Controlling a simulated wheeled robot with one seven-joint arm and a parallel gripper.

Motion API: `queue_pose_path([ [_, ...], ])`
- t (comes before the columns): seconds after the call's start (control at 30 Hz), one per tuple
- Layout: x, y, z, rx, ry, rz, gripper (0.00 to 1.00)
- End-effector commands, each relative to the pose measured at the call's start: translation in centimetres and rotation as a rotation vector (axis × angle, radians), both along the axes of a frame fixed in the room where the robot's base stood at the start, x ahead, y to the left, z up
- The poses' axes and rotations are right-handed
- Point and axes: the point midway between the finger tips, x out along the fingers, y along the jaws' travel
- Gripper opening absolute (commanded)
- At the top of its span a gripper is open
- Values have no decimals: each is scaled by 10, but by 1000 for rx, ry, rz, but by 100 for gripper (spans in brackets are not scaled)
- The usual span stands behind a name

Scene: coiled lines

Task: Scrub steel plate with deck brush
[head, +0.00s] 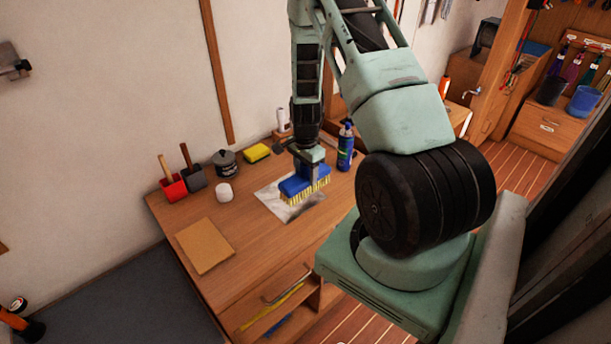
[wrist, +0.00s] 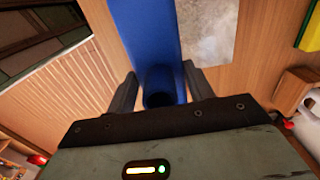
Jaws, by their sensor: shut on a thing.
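A blue deck brush (head: 304,184) with yellow bristles is held in my gripper (head: 308,166), in the middle of the bench. Its bristles are at or just above the grey steel plate (head: 272,196); I cannot tell whether they touch. In the wrist view my gripper (wrist: 160,88) has its two fingers on either side of a blue round grip of the brush (wrist: 150,35). The steel plate (wrist: 207,30) also shows right of the brush there, with smudged grey patches. In the head view the brush and my gripper hide part of the plate.
A spray can (head: 345,148) stands close right of the brush. A tan board (head: 204,246) lies front left.

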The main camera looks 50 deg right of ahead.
Motion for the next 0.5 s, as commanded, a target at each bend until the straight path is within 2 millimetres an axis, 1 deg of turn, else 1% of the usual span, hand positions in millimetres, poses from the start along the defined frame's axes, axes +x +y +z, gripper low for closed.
queue_pose_path([
  [0.03,1,-1,8,-1,-2,0,16],
  [0.3,3,-4,30,0,-1,5,16],
  [0.5,3,-5,33,0,-1,5,16],
])
